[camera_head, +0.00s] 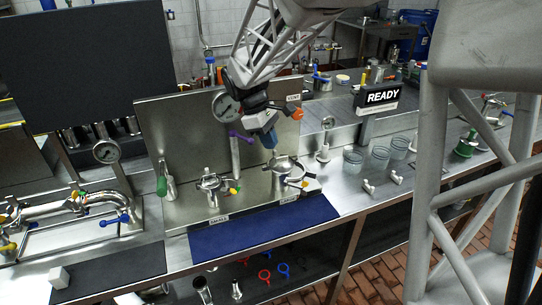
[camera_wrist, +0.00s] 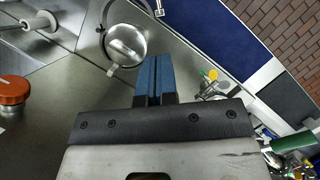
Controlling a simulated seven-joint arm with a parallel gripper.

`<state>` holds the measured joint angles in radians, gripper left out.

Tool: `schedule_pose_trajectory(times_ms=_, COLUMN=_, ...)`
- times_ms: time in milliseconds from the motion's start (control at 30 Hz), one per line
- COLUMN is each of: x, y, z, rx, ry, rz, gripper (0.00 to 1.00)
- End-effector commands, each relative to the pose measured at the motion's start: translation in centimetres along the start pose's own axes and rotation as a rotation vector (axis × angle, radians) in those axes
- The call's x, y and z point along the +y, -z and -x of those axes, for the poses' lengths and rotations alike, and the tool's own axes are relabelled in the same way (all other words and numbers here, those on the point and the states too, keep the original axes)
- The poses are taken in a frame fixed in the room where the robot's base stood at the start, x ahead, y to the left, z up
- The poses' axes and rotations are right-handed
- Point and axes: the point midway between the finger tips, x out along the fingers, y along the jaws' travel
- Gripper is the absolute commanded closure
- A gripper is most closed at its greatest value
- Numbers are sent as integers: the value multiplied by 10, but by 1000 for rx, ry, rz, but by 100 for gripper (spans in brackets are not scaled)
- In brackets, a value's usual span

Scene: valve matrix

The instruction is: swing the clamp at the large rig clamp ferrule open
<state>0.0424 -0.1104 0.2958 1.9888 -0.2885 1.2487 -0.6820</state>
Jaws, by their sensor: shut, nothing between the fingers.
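The large rig clamp ferrule (camera_head: 286,166) stands on the steel bench behind the blue mat. It has a round metal top and a thin clamp band. In the wrist view its shiny domed part (camera_wrist: 127,42) shows just left of my fingertips, with a curved band around its edge. I cannot tell how the band is fastened. My gripper (camera_head: 270,139) is above and slightly left of the ferrule, pointing down. Its blue fingers (camera_wrist: 155,75) are together and empty, apart from the dome as far as I can see.
A smaller clamp fitting (camera_head: 212,186) with coloured handles stands to the left. The blue mat (camera_head: 262,229) in front is bare. A steel back panel (camera_head: 180,130) with a gauge (camera_head: 226,105) rises behind. Glass jars (camera_head: 379,158) stand to the right.

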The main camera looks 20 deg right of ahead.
Motion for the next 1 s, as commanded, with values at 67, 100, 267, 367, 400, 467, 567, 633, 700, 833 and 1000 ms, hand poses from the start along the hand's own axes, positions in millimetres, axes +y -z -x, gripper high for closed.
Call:
schedule_pose_trajectory(times_ms=67, x=0, y=0, z=0, rx=0, ry=0, rz=0, gripper=100)
schedule_pose_trajectory(times_ms=100, x=0, y=0, z=0, rx=0, ry=0, rz=0, gripper=100)
schedule_pose_trajectory(times_ms=267, x=0, y=0, z=-2, rx=0, ry=1, rz=0, gripper=100)
schedule_pose_trajectory(times_ms=367, x=0, y=0, z=-7, rx=-1, ry=1, rz=0, gripper=100)
schedule_pose_trajectory(times_ms=400, x=-1, y=0, z=-10, rx=-1, ry=2, rz=0, gripper=100)
schedule_pose_trajectory(times_ms=467, x=-1, y=0, z=-15, rx=-1, ry=2, rz=0, gripper=100)
schedule_pose_trajectory(times_ms=567, x=-1, y=0, z=-25, rx=-1, ry=2, rz=0, gripper=100)
schedule_pose_trajectory(times_ms=633, x=0, y=0, z=-34, rx=-1, ry=2, rz=-1, gripper=100)
schedule_pose_trajectory(times_ms=700, x=0, y=0, z=-44, rx=-1, ry=3, rz=-1, gripper=100)
schedule_pose_trajectory(times_ms=833, x=0, y=0, z=-63, rx=-1, ry=2, rz=-1, gripper=100)
schedule_pose_trajectory(times_ms=1000, x=-1, y=0, z=-90, rx=-2, ry=3, rz=0, gripper=100)
